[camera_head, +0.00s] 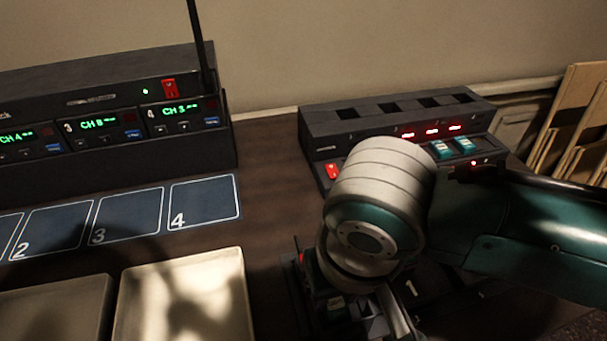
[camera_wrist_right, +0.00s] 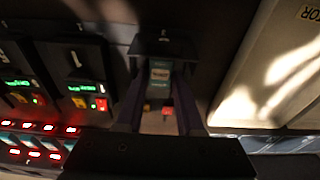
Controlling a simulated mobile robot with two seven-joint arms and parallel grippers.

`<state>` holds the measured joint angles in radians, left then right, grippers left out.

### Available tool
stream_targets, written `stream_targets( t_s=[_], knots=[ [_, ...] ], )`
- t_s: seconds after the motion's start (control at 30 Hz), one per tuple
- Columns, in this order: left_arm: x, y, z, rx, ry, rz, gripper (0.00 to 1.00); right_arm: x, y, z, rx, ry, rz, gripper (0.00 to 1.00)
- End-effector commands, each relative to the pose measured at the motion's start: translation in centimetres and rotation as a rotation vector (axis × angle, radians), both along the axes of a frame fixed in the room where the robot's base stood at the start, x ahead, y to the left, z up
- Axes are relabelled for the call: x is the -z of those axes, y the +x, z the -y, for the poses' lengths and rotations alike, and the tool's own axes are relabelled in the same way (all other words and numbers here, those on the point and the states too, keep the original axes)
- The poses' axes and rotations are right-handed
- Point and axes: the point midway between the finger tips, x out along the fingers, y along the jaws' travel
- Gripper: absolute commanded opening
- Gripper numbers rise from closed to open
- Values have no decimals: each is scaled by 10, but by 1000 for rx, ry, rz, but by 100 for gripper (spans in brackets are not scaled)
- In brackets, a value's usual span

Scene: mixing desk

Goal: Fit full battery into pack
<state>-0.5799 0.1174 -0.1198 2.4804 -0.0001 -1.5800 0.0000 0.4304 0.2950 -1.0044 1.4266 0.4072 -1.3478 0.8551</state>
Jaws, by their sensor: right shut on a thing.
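My right gripper (camera_wrist_right: 160,105) is shut on a battery (camera_wrist_right: 160,72) with a pale and teal label. In the right wrist view the battery lies between the two dark fingers, with its far end at a black pack (camera_wrist_right: 163,42). I cannot tell how deep it sits in the pack. Red and yellow details show between the fingers. In the head view my wrist covers most of the pack and the fingers. My left gripper is in neither view.
A black charger (camera_head: 390,112) with red lights and teal batteries (camera_head: 465,146) stands behind my right wrist. A receiver rack (camera_head: 100,95) with green displays is at left, before it a numbered mat (camera_head: 205,200). Pale trays (camera_head: 185,300) lie front left. Two more packs (camera_wrist_right: 85,75) show in the wrist view.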

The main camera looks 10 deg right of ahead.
Motion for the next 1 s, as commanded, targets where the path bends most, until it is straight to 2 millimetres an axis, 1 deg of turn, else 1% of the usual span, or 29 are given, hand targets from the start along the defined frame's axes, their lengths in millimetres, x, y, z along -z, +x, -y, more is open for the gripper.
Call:
stream_targets(
  t_s=[0.37,0.67,1.0],
  knots=[
    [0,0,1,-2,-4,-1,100,0,0,0,0,0,0,6],
    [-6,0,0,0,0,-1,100,-1,0,0,-1,0,-1,6],
    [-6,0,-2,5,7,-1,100,0,0,0,0,0,0,6]
  ],
)
